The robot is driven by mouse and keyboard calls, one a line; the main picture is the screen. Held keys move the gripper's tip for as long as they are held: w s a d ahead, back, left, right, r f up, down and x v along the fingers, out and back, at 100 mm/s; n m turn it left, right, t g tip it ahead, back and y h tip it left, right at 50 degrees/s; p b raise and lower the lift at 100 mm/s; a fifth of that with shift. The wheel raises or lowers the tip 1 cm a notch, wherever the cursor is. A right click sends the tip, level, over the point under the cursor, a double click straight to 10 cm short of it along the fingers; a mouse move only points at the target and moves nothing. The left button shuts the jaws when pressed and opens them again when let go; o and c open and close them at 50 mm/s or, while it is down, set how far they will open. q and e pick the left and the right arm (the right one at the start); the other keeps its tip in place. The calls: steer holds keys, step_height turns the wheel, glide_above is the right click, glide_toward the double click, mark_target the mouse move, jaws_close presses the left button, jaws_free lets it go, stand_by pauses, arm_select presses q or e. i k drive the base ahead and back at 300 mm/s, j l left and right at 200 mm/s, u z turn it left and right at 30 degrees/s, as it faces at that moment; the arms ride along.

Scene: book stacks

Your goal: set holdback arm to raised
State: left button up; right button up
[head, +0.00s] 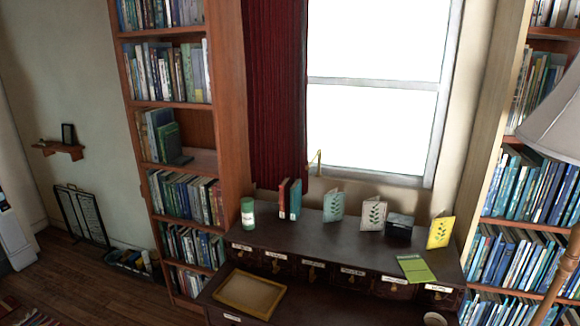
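A small brass-coloured piece, which looks like the curtain holdback arm (318,160), shows at the lower left corner of the window, just right of the dark red curtain (275,90). It has a thin upright part and a slanting part; it is too small to tell its exact position. The curtain hangs straight down, gathered beside the window. Neither of my grippers is in view.
A dark desk (300,237) with small labelled drawers stands below the window. On it are a green jar (247,212), two books (290,199), standing cards (373,213), a dark box (399,225) and a tray (249,293). Bookcases (231,120) flank it. A lamp (550,120) stands right.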

mark_target(307, 168)
steer(key=i+j, duration=1.85)
